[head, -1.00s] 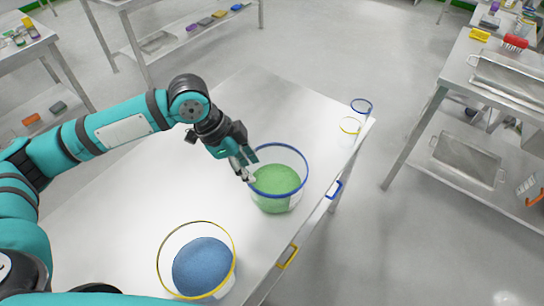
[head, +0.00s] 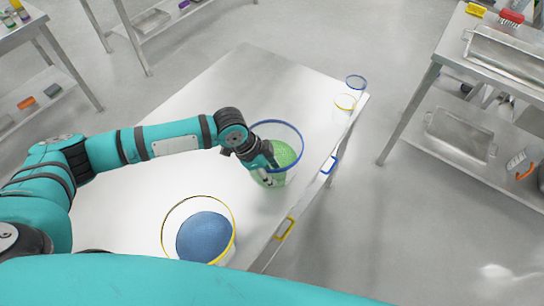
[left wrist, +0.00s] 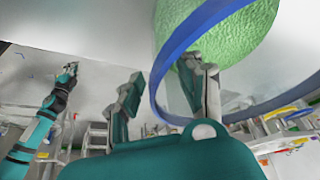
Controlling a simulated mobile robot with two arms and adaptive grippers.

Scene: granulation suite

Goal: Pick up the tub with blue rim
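The tub with blue rim (head: 284,177) is clear-walled, holds green material and stands upright near the table's right edge. Its blue rim also crosses the left wrist view (left wrist: 184,38). My left gripper (head: 268,172) is at the tub's near left side in the head view. In the left wrist view its two fingers (left wrist: 162,95) are spread, with the rim passing between them. One finger appears inside the rim and the other outside; contact with the wall cannot be told. My right gripper (left wrist: 69,72) appears small in the left wrist view, away from the tub, its fingers unclear.
A yellow-rimmed tub (head: 233,240) with blue material stands nearer on the same table (head: 130,206). Small blue-rimmed (head: 356,81) and yellow-rimmed (head: 345,101) containers stand at the far right corner. Blue (head: 330,164) and yellow (head: 285,229) handles are on the table's edge.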

